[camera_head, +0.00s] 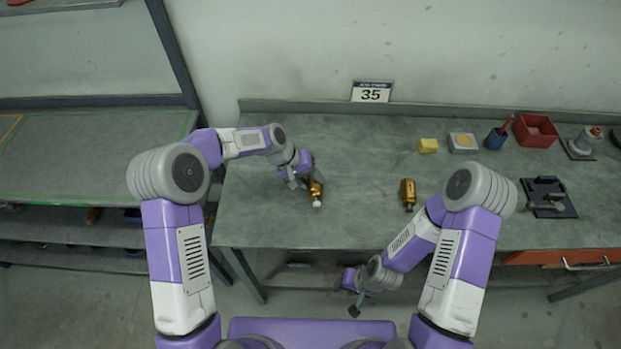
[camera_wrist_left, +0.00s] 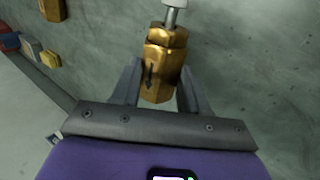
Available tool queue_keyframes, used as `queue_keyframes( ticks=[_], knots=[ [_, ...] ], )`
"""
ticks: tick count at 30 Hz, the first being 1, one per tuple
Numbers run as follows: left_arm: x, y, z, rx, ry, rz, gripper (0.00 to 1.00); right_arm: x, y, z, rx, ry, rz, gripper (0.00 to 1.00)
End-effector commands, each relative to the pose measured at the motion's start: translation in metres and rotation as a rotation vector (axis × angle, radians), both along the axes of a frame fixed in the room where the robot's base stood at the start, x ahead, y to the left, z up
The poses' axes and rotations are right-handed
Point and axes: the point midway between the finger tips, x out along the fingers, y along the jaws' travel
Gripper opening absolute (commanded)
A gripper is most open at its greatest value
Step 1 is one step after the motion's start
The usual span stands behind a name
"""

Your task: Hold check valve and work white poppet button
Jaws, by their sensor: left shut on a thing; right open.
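A brass check valve (camera_head: 315,188) with a white poppet button (camera_head: 317,203) is at the left part of the table. My left gripper (camera_head: 304,186) is shut on its body. In the left wrist view the valve (camera_wrist_left: 163,65) sits between the two fingers (camera_wrist_left: 156,88), with a dark arrow mark on its side. Its stem and white button (camera_wrist_left: 174,4) point away from the gripper and are cut by the top edge. I cannot tell whether the valve touches the table. My right gripper (camera_head: 354,296) is open and empty, low in front of the table's front edge, away from the valve.
The table between the two valves is clear.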

Motion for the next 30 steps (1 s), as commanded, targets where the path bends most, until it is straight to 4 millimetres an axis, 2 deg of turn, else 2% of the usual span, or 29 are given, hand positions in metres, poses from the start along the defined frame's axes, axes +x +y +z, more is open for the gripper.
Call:
queue_keyframes(
  ticks=[30],
  knots=[
    [0.000,0.000,-0.020,-0.001,-0.001,0.000,0.08,0.000,0.000,-0.015,0.000,0.000,0.000,0.43]
  ],
)
